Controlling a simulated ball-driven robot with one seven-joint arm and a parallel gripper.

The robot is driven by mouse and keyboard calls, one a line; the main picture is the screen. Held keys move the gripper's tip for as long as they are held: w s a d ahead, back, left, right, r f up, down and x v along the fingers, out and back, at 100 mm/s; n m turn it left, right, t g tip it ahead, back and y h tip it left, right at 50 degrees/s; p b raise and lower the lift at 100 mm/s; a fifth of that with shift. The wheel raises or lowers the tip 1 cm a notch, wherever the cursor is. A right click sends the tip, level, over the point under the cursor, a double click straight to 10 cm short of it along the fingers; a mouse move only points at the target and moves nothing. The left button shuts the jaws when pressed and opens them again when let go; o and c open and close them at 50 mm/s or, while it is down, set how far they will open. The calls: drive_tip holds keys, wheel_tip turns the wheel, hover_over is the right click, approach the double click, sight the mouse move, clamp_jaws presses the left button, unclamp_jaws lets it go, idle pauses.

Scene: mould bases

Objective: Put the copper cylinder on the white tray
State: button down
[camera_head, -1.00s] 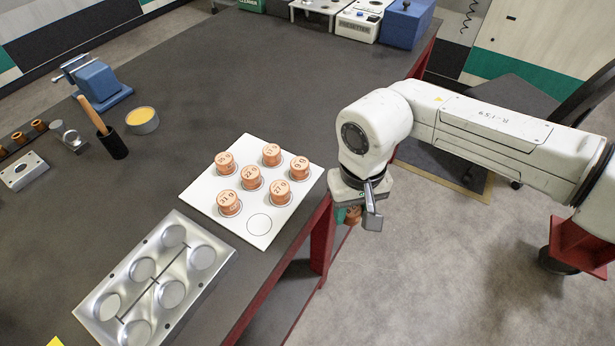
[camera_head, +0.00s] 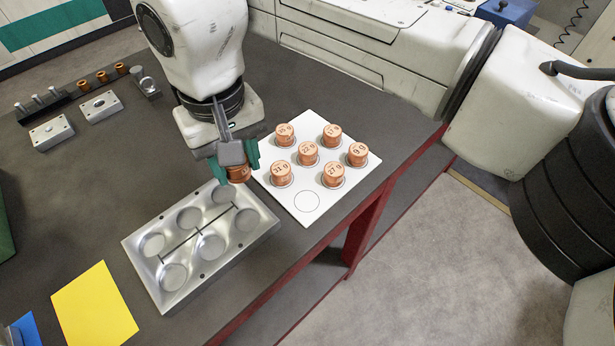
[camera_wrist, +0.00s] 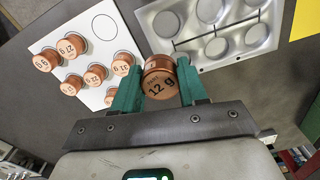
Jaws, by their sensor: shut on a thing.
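My gripper (camera_head: 236,163) is shut on a copper cylinder (camera_head: 238,174) marked 12 g, which also shows between the green fingers in the wrist view (camera_wrist: 160,82). It holds the cylinder beside the left edge of the white tray (camera_head: 308,217), near the far corner of the metal mould. Its exact height is hard to tell. The tray carries several other numbered copper cylinders (camera_head: 308,153), each on a round mark. One printed circle (camera_head: 306,201) at the tray's near corner is empty. The tray also shows upper left in the wrist view (camera_wrist: 80,30).
The silver mould base (camera_head: 187,238) with round cavities lies left of the tray, near the table's front edge. A yellow sheet (camera_head: 95,305) lies at lower left. Metal blocks (camera_head: 101,105) and small copper-coloured pieces (camera_head: 102,76) stand at the far left.

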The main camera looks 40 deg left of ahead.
sight(307, 201)
drive_tip(key=w+d+f, duration=0.1)
drive_tip(key=w+f, duration=0.1)
drive_tip(key=w+d+f+p, duration=0.1)
drive_tip(key=w+d+f, duration=0.1)
drive_tip(key=w, duration=0.1)
drive_tip(key=w+d+f, duration=0.2)
drive_tip(key=shift+w+d+f+p, duration=0.15)
drive_tip(key=shift+f+p, duration=0.1)
drive_tip(key=shift+p, duration=0.15)
drive_tip(key=shift+w+d+f, duration=0.25)
drive_tip(key=shift+w+f, duration=0.2)
drive_tip(key=shift+f, duration=0.2)
drive_tip(key=shift+w+d+f+p, duration=0.15)
drive_tip(key=shift+f+p, duration=0.2)
drive_tip(key=shift+f, duration=1.45)
drive_tip(key=shift+f, duration=0.1)
drive_tip(key=shift+f, duration=0.1)
drive_tip(key=c, duration=0.6)
unclamp_jaws()
